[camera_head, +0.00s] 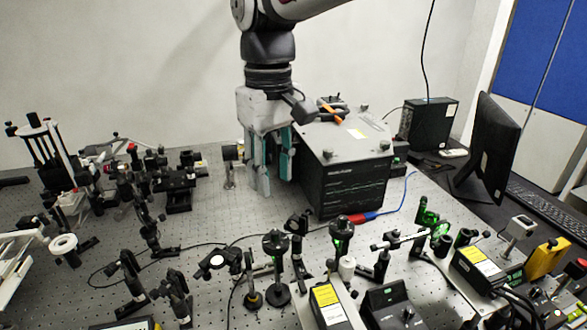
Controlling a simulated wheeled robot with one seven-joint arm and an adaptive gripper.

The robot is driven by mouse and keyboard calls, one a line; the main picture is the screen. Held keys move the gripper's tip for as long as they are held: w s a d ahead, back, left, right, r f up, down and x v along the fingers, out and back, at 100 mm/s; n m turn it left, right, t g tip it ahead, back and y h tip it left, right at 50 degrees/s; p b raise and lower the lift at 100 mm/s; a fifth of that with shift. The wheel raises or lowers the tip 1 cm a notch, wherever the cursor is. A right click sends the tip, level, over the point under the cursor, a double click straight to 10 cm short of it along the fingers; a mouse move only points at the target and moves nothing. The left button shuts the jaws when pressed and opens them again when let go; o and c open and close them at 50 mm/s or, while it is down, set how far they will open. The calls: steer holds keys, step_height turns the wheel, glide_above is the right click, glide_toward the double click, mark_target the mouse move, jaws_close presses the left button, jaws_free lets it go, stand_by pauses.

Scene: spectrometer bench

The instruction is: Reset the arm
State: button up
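My gripper (274,180) hangs pointing down from my arm at the upper middle of the head view. Its body is white and its two fingers have teal pads. A narrow gap shows between the fingers, and I see nothing held in it. It is just left of a large dark box with a grey top (345,144), and the fingers overlap the box's left edge in the picture. I cannot tell whether they touch it. The fingertips appear above the perforated optical table (215,217).
Optical mounts (275,243) on posts crowd the front and middle of the table. More optics (180,182) stand at the left. A monitor (488,148) and a black box (428,122) are at the right. A red-and-blue cable (365,216) lies before the large box.

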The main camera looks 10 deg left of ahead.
steer(key=s+d+r+m+t, duration=0.1)
steer(key=s+d+r+m, duration=0.15)
steer(key=d, duration=0.65)
steer(key=s+d+r+m+t, duration=0.1)
steer(key=s+d+m, duration=0.15)
steer(key=d, duration=0.55)
steer(key=s+d+f+m+t, duration=0.3)
steer(key=s+d+f+m, duration=0.2)
steer(key=s+d, duration=0.6)
steer(key=shift+s+d+f, duration=0.25)
steer(key=shift+d+f, duration=0.1)
steer(key=shift+d, duration=0.7)
